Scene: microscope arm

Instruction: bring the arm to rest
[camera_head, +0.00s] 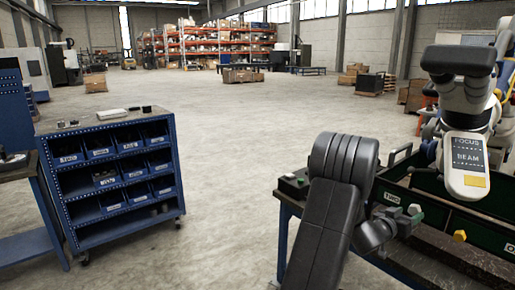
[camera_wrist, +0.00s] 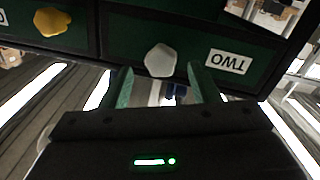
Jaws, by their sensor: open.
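My arm rises dark in the middle of the head view and bends down to the right. My gripper (camera_head: 408,218) is at the front of a green-fronted drawer unit (camera_head: 480,232). In the wrist view its two green fingers (camera_wrist: 162,78) stand apart, with a pale grey knob (camera_wrist: 160,60) just beyond and between their tips. Nothing is visibly gripped; I cannot tell whether a finger touches the knob. A label reading TWO (camera_wrist: 227,62) appears upside down beside the knob. A yellow knob (camera_wrist: 52,21) is on the neighbouring front.
A microscope head (camera_head: 465,150) labelled FOCUS and BEAM overhangs the bench at right, close to my gripper. A blue bin cart (camera_head: 122,215) stands at left. Open concrete floor (camera_head: 225,150) lies between; orange shelving (camera_head: 215,42) is far back.

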